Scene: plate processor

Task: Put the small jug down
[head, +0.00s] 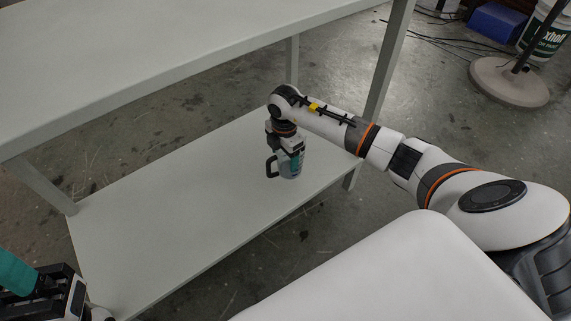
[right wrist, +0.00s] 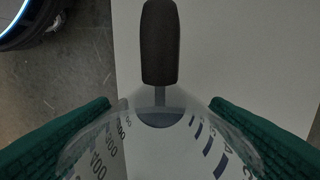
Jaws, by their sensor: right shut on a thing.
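The small jug (head: 290,167) is clear with a dark handle (head: 271,166), and it is at the lower shelf (head: 150,215) of the grey table. My right gripper (head: 291,160) points down and is shut on the jug. In the right wrist view, the green finger pads (right wrist: 60,140) press on both sides of the clear jug body (right wrist: 160,150), with its dark handle at the top. The jug looks upright; I cannot tell whether its base touches the shelf. My left gripper (head: 75,295) is partly in view at the lower left, and its fingertips are not clear.
The table's upper top (head: 150,60) overhangs the back of the lower shelf. A table leg (head: 388,65) stands behind my right arm. The lower shelf is bare around the jug. A bucket (head: 540,38) and a round stand base (head: 510,82) are on the floor at the far right.

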